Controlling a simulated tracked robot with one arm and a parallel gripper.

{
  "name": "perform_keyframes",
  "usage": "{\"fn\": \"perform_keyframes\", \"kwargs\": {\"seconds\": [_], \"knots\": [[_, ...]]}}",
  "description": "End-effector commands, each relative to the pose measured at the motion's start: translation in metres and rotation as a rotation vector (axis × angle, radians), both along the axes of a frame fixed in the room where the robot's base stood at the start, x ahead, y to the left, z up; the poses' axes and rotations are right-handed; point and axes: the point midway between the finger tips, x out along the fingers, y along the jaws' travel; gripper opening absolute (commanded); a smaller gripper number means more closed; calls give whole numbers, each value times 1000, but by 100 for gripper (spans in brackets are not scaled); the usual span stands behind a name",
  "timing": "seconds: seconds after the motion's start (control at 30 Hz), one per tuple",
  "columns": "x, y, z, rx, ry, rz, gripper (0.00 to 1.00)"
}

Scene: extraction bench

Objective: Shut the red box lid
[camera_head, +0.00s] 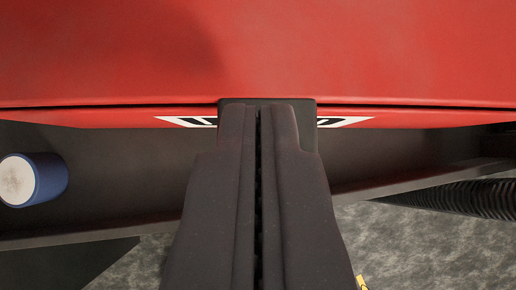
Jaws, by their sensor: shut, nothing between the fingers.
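The red box lid (120,50) fills the upper part of the view. Its near edge runs across the picture, with a thin dark seam between it and the red strip of the box (75,118) below. A white label with dark lettering (185,122) shows on that strip, partly hidden. My gripper (265,112) comes up from the bottom centre, its two dark fingers shut together and empty. Its tips overlap a dark block at the middle of the lid's edge; I cannot tell whether they touch it.
A blue cylinder with a pale end (38,180) lies at the left below the box. A dark ledge (110,185) runs under the box. A black ribbed hose (465,198) is at the right. Mottled grey floor (425,245) and a small yellow piece (361,283) show lower down.

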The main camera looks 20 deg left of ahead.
Motion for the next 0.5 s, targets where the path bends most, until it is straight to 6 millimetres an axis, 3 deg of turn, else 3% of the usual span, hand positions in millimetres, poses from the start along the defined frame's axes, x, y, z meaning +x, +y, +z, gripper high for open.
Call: {"fn": "perform_keyframes", "kwargs": {"seconds": [0.17,0.5], "knots": [[-2,-1,-13,0,2,-1,0],[-2,-1,-16,0,-1,-1,0]]}}
